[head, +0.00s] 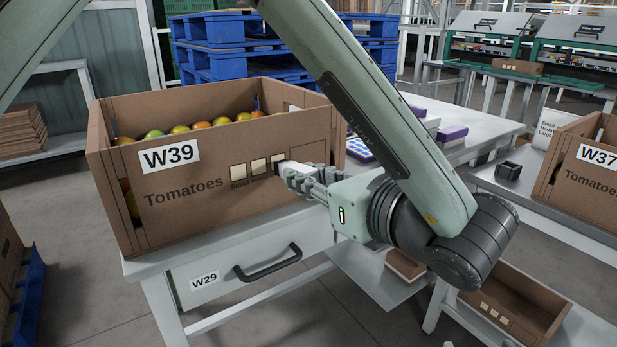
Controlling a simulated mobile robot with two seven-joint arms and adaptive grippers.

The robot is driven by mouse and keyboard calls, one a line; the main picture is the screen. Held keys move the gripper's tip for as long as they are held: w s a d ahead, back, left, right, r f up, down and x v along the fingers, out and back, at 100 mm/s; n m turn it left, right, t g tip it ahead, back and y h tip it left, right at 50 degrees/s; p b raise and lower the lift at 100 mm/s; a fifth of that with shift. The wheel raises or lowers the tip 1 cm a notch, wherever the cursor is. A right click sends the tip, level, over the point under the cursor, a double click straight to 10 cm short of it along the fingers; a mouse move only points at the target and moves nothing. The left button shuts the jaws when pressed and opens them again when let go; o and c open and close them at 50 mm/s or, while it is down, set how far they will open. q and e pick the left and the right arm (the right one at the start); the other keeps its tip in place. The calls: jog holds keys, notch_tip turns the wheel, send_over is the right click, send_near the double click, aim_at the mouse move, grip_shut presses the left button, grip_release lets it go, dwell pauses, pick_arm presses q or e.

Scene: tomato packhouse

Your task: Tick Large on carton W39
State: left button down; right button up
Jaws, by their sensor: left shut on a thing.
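Carton W39 (205,205) is an open brown box of tomatoes on a white table, with "W39" and "Tomatoes" on its front. A row of pale tick squares (258,167) runs right of the word; the words by them are too small to read. My left gripper (290,172) is at the right end of this row, shut on a small dark thing (279,160), mostly hidden by the fingers. Its tip is at the rightmost square and partly covers it; I cannot tell whether it touches the carton. No mark shows on the two left squares. My right gripper is not in view.
The table has a drawer labelled W29 (204,281) with a black handle (268,263). Carton W37 (590,175) stands at right beside a small black holder (508,171) and a size sign (547,128). Another carton (515,310) sits low at right. Blue pallets (225,60) are behind.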

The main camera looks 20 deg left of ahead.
pick_arm(q)
jog(key=shift+w+a, duration=0.2)
jog(key=shift+a, duration=0.1)
dwell(0.4)
jog(key=shift+w+d+r+b, duration=0.25)
jog(key=shift+w+r+b, duration=0.05)
jog(key=shift+w+r, duration=0.1)
dwell(0.3)
jog(key=shift+s+a+f+b, duration=0.25)
jog(key=shift+s+f+b, duration=0.2)
jog(key=shift+b, duration=0.25)
jog(key=shift+w+d+r, duration=0.15)
jog(key=shift+w+r, duration=0.1)
dwell(0.6)
jog(key=shift+s+d+f+b, duration=0.1)
jog(key=shift+s+d+b, duration=0.1)
jog(key=shift+d+b, duration=0.15)
jog(key=shift+f+b+v, duration=0.15)
jog(key=shift+b+v, duration=0.25)
jog(key=shift+v, duration=0.45)
jog(key=shift+f+b+v, duration=0.2)
jog(key=shift+b+v, duration=0.25)
jog(key=shift+v, duration=0.4)
jog(key=shift+f+b+v, duration=0.15)
jog(key=shift+b+v, duration=0.25)
jog(key=shift+v, duration=0.5)
jog(key=shift+r, duration=0.1)
